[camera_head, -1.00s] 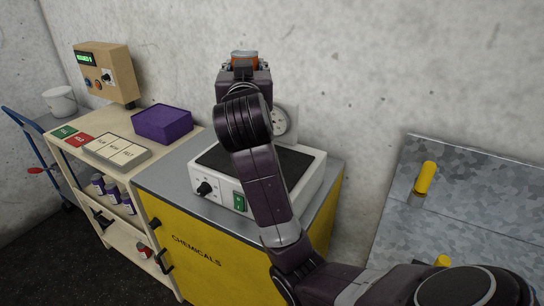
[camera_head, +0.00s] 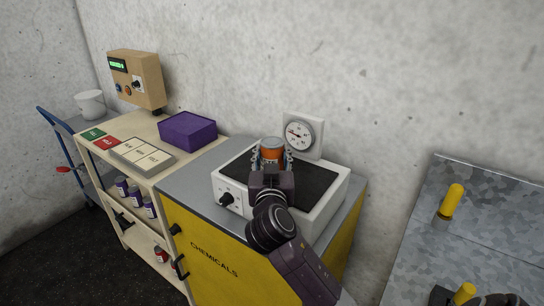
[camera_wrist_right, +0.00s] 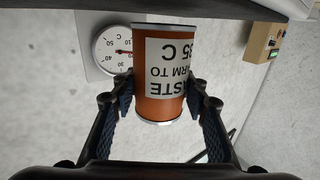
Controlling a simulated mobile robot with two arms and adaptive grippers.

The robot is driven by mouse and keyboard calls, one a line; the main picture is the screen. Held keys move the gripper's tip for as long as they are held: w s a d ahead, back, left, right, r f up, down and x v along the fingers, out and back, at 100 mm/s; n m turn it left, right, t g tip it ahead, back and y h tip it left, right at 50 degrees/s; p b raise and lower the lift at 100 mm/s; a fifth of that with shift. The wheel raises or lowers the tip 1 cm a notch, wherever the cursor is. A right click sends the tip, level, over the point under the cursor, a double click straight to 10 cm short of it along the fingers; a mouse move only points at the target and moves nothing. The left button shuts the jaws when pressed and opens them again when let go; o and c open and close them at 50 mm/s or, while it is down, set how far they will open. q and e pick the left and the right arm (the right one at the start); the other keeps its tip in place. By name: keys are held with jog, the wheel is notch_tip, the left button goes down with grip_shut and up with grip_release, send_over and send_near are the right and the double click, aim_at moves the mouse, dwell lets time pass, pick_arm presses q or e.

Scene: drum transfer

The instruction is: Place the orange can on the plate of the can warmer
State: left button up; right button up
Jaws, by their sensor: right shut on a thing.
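The orange can (camera_head: 272,150) is between the fingers of my right gripper (camera_head: 271,161), over the back part of the can warmer's dark plate (camera_head: 312,182). In the right wrist view the can (camera_wrist_right: 160,100) shows a white label, upside down in that picture, and the fingers of the right gripper (camera_wrist_right: 160,105) press on both its sides. The can looks upright. I cannot tell whether its base touches the plate, since my gripper hides it. The warmer (camera_head: 318,213) is a white box with a black knob.
A round dial (camera_head: 300,135) stands behind the warmer, which sits on a yellow chemicals cabinet (camera_head: 205,250). A purple box (camera_head: 188,131) and a control box (camera_head: 138,78) are on the wooden shelf to the left. A metal surface with yellow handles (camera_head: 452,201) lies at right.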

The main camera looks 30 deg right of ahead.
jog(key=shift+f, duration=0.5)
pick_arm(q)
jog(key=shift+w, duration=0.2)
jog(key=shift+w, duration=0.1)
pick_arm(e)
jog(key=shift+f, duration=0.1)
jog(key=o, duration=1)
jog(key=shift+f, duration=0.15)
jog(key=o, duration=0.5)
